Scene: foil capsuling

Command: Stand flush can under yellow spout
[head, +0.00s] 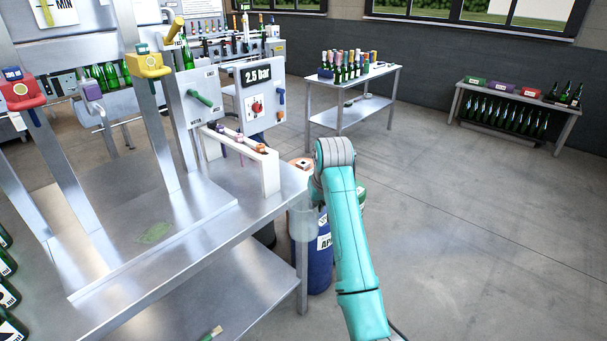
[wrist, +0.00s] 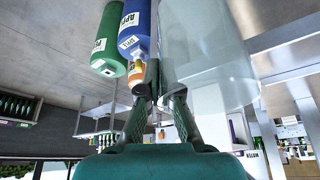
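The flush can appears to be a large see-through vessel (wrist: 215,60) in the wrist view, beside my fingertips. In the head view, it shows faintly (head: 303,224) just past the table's right corner, left of my teal arm. My gripper (wrist: 163,88) appears closed on a narrow grey part at the can's side, likely its handle; the exact contact is hard to see. My fingers are hidden in the head view. The yellow spout (head: 149,66) is on an upright post at the back of the steel table, left of the can.
The steel table (head: 190,262) has a green patch (head: 154,232) and a white rack (head: 240,150) on its right side. Red (head: 22,92) and purple (head: 92,90) spouts stand left. A blue cylinder (head: 320,265) is beside the table. Green bottles (head: 8,290) line the left edge.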

